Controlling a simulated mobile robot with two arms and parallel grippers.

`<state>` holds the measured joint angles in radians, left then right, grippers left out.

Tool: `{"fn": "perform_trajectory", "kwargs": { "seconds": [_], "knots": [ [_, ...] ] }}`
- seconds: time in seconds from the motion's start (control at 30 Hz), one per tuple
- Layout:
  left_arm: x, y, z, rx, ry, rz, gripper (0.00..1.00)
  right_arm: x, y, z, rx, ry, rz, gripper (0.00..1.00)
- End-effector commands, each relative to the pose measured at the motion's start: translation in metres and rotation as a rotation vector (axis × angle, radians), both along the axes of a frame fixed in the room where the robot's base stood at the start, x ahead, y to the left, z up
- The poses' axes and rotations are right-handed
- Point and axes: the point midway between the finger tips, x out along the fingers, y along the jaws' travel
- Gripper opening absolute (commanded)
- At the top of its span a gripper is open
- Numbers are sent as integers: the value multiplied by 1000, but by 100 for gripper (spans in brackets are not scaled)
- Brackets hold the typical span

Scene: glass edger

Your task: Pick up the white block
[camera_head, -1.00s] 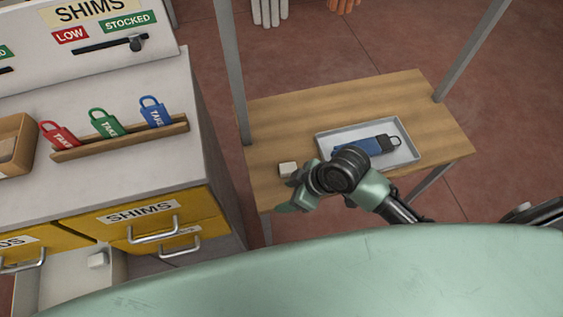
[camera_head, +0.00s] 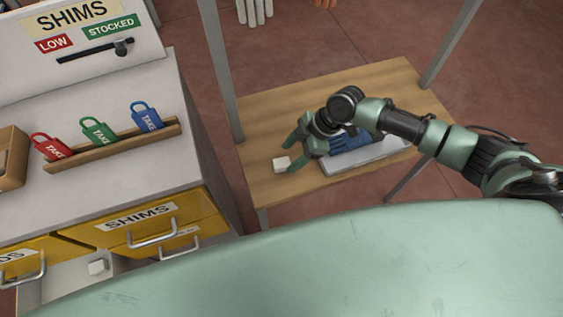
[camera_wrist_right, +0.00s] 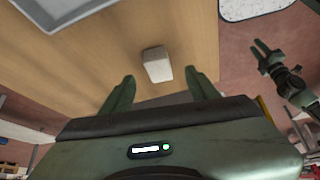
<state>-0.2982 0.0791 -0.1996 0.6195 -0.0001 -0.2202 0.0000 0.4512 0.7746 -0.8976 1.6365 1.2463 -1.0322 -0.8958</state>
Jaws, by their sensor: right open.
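The white block (camera_head: 282,164) is a small cube on the left front part of the wooden table (camera_head: 262,116). My right gripper (camera_head: 289,156) is open and empty, with its fingers just to the right of the block in the head view. In the right wrist view, the block (camera_wrist_right: 157,65) lies ahead of the gap between the open fingers (camera_wrist_right: 160,76), apart from both. A green gripper (camera_wrist_right: 266,56), seemingly my left one, shows small at the right of that view; its jaws are unclear. It does not show in the head view.
A grey tray (camera_head: 366,157) with a blue-handled tool (camera_head: 350,141) sits right of the block, partly behind my arm. Metal posts (camera_head: 219,75) rise from the table. A cabinet with yellow drawers (camera_head: 150,220) stands left. Another small white piece (camera_head: 97,267) lies below the drawers.

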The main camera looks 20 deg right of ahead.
Motion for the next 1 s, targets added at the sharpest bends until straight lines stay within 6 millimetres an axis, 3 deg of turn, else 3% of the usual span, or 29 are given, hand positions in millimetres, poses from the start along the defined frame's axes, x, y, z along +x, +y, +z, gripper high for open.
{"fn": "perform_trajectory", "kwargs": {
  "seconds": [0.13,0.3,0.57,0.77,0.8,1.0],
  "knots": [
    [0,0,12,0,0,0,30,3,11,-18,1,3,-2,60],
    [-1,0,13,0,1,-1,30,5,19,-36,0,1,-2,60],
    [-1,0,13,0,1,-1,30,5,20,-39,-1,1,-1,60],
    [-1,0,13,0,1,-1,30,5,20,-39,-1,1,-1,4],
    [-1,0,13,0,1,-1,30,5,20,-39,-1,1,-2,0],
    [-1,0,13,0,1,-1,30,5,20,-38,-1,0,-2,0]
  ]
}}
